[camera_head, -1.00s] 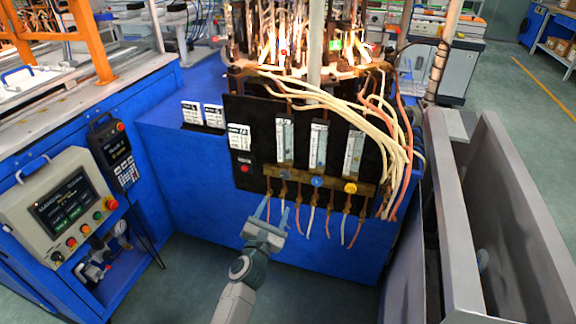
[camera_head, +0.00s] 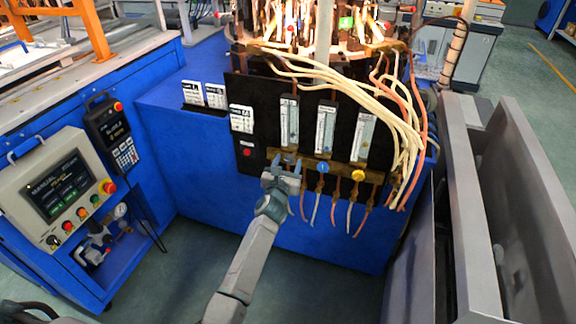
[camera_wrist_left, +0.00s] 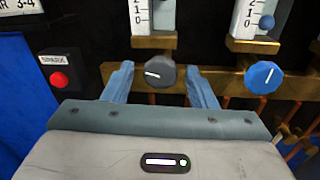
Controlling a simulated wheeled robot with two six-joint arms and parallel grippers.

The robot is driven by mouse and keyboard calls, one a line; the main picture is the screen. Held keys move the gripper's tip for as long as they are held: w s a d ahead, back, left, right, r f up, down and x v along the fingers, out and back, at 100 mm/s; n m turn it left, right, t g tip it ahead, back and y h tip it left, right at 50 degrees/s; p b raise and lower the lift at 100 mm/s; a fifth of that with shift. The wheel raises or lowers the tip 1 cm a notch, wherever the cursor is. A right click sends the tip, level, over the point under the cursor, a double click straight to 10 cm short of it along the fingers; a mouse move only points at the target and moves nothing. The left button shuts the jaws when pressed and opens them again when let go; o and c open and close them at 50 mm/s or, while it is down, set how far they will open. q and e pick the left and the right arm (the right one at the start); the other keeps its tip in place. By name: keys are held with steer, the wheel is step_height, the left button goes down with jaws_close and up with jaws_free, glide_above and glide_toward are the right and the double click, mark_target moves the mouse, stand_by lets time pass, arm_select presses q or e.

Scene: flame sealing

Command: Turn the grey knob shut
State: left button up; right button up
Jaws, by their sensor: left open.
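The grey knob (camera_wrist_left: 160,73) sits on the brass manifold, with its white mark lying roughly horizontal toward the left. My left gripper (camera_wrist_left: 160,80) is open, with one blue finger on each side of the knob; small gaps show between fingers and knob. In the head view my left gripper (camera_head: 287,163) is at the left end of the manifold and largely hides the grey knob. My right gripper is not in view.
A blue knob (camera_wrist_left: 263,75) is close to the right finger, and a yellow knob (camera_head: 358,175) is further right. A red button (camera_wrist_left: 58,80) is at left. Flowmeter tubes (camera_head: 325,128) stand above, hoses hang below, and burner flames glow behind.

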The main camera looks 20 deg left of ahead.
arm_select(q)
steer(key=shift+w, duration=0.45)
arm_select(e)
steer(key=shift+w+r, duration=0.2)
steer(key=shift+r, duration=0.2)
arm_select(q)
steer(key=c, duration=0.9)
steer(key=shift+c, duration=0.2)
steer(key=shift+m, duration=0.3)
